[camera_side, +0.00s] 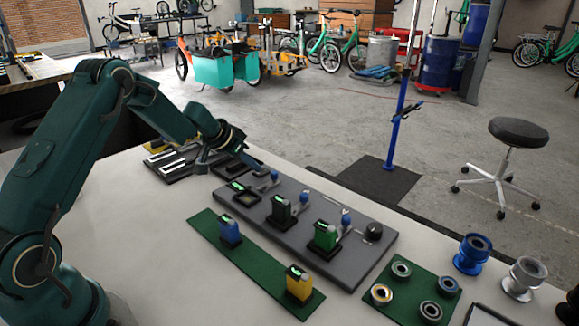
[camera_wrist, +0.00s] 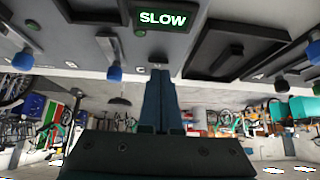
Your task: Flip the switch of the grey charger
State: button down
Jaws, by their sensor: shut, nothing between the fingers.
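The grey charger (camera_side: 372,268) is a long dark grey panel lying on the white bench. It carries several blue-tipped switch levers, including ones in the side view (camera_side: 274,175), (camera_side: 303,196) and (camera_side: 346,220). My gripper (camera_side: 257,167) is over the charger's far left end, close to the farthest lever. In the wrist view its shut, empty fingers (camera_wrist: 161,78) point toward the charger's underside-up image. A lit green "SLOW" display (camera_wrist: 163,17) is above the fingertips, with a blue-tipped lever (camera_wrist: 114,73) to their left. I cannot tell whether the fingers touch a lever.
Battery packs (camera_side: 282,208) and (camera_side: 325,235) stand in charger bays; a black knob (camera_side: 374,232) is at its right end. A green mat (camera_side: 262,273) in front holds blue and yellow packs. Dark trays lie behind. Another green mat (camera_side: 402,295) holds several rings.

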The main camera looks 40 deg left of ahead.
jog(key=shift+s+f, duration=0.1)
jog(key=shift+f, duration=0.25)
jog(key=shift+r, duration=0.9)
jog(key=shift+r, duration=0.55)
jog(key=r, duration=0.3)
jog(key=shift+s, duration=0.2)
jog(key=s+r, duration=0.6)
jog(key=s, duration=0.2)
